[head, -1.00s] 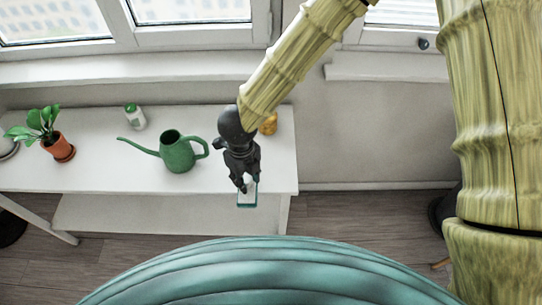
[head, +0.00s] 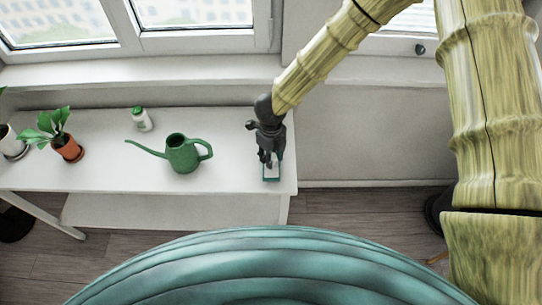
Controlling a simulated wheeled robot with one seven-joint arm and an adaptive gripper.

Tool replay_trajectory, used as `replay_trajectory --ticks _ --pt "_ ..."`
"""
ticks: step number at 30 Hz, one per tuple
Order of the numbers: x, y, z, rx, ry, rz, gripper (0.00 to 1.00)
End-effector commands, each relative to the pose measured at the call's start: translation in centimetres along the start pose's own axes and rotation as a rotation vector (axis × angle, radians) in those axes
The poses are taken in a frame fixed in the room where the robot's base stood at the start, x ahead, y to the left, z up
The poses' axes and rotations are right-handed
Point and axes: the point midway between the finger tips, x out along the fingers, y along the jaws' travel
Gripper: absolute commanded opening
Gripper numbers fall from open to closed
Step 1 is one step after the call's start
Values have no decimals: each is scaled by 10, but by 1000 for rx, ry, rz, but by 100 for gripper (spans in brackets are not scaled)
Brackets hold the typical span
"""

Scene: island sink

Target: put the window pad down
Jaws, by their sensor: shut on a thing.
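The window pad (head: 271,179) is a small flat piece, white with a teal edge. It shows at the right front part of the white table (head: 225,185). My gripper (head: 268,164) is above it, pointing down, shut on the pad. The fingers hide part of the pad. I cannot tell whether the pad touches the tabletop or is held just above it.
A green watering can (head: 183,154) stands left of my gripper. The window sill (head: 180,72) runs behind the table. Bare tabletop lies between can and gripper.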

Motion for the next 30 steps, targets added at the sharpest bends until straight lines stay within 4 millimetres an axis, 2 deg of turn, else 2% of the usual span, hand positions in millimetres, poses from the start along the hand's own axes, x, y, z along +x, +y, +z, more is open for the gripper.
replay_trajectory --ticks 4,10,11,14,15,25,30 --pt "14 0 0 0 1 0 13" --pt "17 0 1 0 -1 0 13" --pt "17 0 0 0 -1 0 34" --pt "17 0 1 0 -1 0 52" --pt "17 0 0 0 -1 0 53" --pt "16 0 1 0 -2 0 53" --pt "3 0 2 2 -5 -1 53"
